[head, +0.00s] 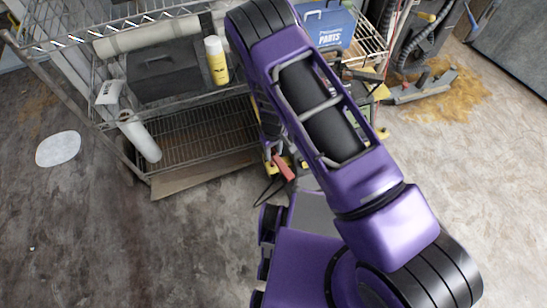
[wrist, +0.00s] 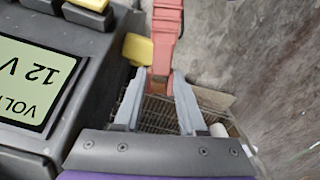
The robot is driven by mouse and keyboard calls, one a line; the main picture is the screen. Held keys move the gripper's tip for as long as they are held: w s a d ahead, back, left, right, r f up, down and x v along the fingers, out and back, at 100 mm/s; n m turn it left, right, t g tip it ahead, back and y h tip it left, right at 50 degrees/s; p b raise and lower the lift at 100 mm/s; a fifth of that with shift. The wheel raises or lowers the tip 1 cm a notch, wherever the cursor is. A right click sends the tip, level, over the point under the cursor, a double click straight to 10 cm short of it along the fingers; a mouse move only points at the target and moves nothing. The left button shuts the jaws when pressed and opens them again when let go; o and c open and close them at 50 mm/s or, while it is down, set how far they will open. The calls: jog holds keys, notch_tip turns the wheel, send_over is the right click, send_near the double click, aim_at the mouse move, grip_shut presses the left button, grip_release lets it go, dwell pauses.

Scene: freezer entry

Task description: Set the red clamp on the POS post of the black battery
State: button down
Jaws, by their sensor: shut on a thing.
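The red clamp (wrist: 165,32) is between the grey fingers of my gripper (wrist: 160,88) in the wrist view, its body reaching away to the top edge. In the head view the red clamp (head: 285,168) shows just left of my arm, with a dark cable below it; my arm hides most of the gripper. I cannot identify the black battery or its POS post for certain. A dark box (head: 165,70) sits on the wire shelf in the head view, but no post or marking is legible on it.
A charger with an upside-down "12 V" display (wrist: 35,80) stands close left of my gripper, with a yellow part (wrist: 137,48) beside the clamp. Floor at left is mostly clear.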

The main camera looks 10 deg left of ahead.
notch_tip(320, 180, up, 7)
jog(key=p, duration=0.2)
jog(key=shift+f+p, duration=0.15)
jog(key=shift+p, duration=0.15)
dwell(0.4)
